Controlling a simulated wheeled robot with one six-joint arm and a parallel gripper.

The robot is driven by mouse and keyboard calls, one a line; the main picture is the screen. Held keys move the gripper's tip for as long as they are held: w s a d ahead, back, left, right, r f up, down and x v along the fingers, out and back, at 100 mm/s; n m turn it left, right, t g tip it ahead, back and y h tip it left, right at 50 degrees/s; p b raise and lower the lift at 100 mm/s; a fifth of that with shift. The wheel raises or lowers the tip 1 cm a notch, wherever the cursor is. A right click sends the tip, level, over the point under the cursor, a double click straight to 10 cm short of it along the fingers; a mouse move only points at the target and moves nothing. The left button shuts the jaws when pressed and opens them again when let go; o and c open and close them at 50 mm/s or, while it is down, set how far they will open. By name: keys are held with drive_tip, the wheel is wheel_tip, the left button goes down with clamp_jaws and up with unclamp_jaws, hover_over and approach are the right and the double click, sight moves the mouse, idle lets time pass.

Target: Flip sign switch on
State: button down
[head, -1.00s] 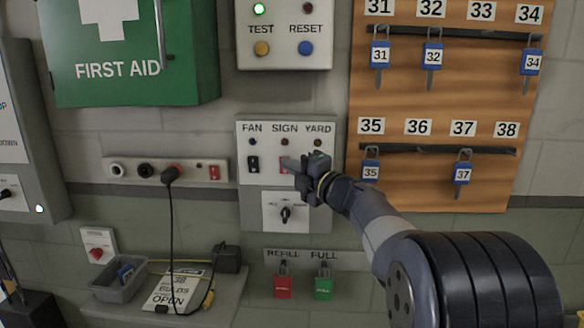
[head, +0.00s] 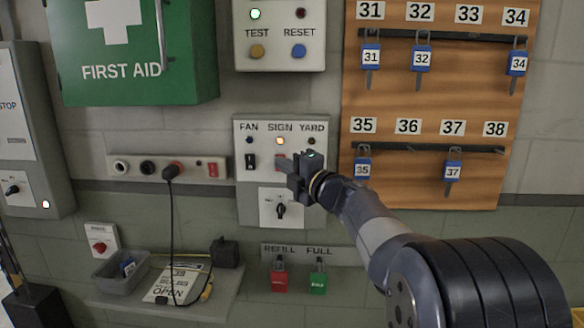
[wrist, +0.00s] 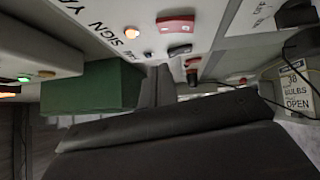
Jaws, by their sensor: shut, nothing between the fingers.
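The switch panel (head: 243,190) on the wall has labels FAN, SIGN and YARD, each with a lamp above a switch. The SIGN lamp (head: 281,141) glows orange, also in the wrist view (wrist: 131,33). The FAN and YARD lamps are dark. The red SIGN switch (wrist: 176,24) shows in the wrist view; in the head view my gripper's fingers mostly cover it. My gripper (head: 284,163) is shut and empty, its tips at or just in front of the SIGN switch; contact cannot be told. The YARD switch is hidden behind my gripper.
The black FAN switch (head: 251,162) is just left of my fingers. A rotary knob (head: 281,210) sits below. The TEST/RESET box (head: 280,62) is above, and the wooden key board (head: 430,100) is to the right. A red padlock (head: 279,282) and a green padlock (head: 318,283) hang below.

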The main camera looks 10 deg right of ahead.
drive_tip(key=r+b+v, duration=0.1)
drive_tip(key=v, duration=0.8)
drive_tip(key=shift+s+d+r+b, duration=0.25)
drive_tip(key=shift+s+r+b, duration=0.1)
drive_tip(key=shift+r, duration=0.1)
